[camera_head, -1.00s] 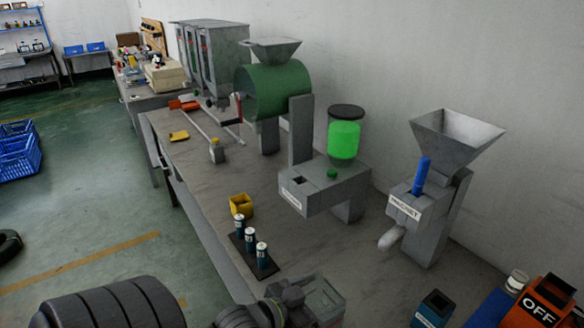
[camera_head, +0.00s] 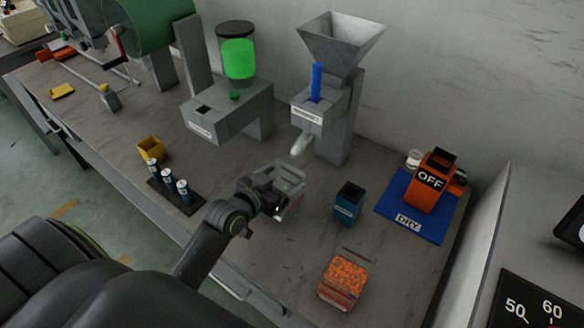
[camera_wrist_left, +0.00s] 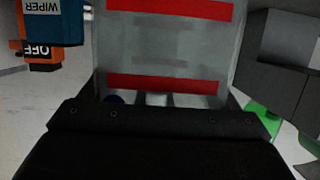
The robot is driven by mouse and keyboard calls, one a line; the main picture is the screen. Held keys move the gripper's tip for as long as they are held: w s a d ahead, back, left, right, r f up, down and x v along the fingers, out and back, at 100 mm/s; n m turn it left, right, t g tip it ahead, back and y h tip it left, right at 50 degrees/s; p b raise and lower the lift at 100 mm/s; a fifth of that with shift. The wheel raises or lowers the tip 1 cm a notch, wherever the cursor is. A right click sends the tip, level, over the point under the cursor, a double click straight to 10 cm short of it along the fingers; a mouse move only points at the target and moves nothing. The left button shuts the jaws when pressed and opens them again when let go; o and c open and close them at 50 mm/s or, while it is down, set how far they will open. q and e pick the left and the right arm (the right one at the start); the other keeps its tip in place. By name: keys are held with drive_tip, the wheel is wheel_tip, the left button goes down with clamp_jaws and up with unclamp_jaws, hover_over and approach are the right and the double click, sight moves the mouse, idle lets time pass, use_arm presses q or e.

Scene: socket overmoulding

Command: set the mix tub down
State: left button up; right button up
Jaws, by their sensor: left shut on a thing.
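The mix tub is a clear, square-sided tub (camera_head: 283,180) held by my left gripper (camera_head: 272,203) in the middle of the head view. In the left wrist view the tub (camera_wrist_left: 165,48) fills the middle, with red bands across its clear wall. The gripper is shut on the tub, and its fingers are mostly hidden there. The tub appears above the bench, in front of the grey hopper machine's spout; I cannot tell the gap beneath it. My right gripper is not in view.
A blue wiper box (camera_head: 348,203) stands right of the tub. A container of orange pellets (camera_head: 344,281) is near the bench front. A blue DRY mat (camera_head: 425,222) bears an orange OFF unit (camera_head: 432,182). Blue vials in a black rack (camera_head: 160,191) stand left. Bench between is clear.

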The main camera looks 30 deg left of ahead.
sight(291, 174)
use_arm(q)
drive_tip(key=w, duration=0.3)
drive_tip(key=w+p, duration=0.1)
drive_tip(key=w, duration=0.1)
drive_tip(key=shift+d+r, duration=0.15)
drive_tip(key=shift+d, duration=0.25)
drive_tip(key=shift+f, duration=0.7)
drive_tip(key=shift+w+f, duration=0.1)
drive_tip(key=shift+f, duration=0.1)
drive_tip(key=shift+f, duration=0.1)
drive_tip(key=o, duration=1.1)
drive_tip(key=shift+o, duration=0.2)
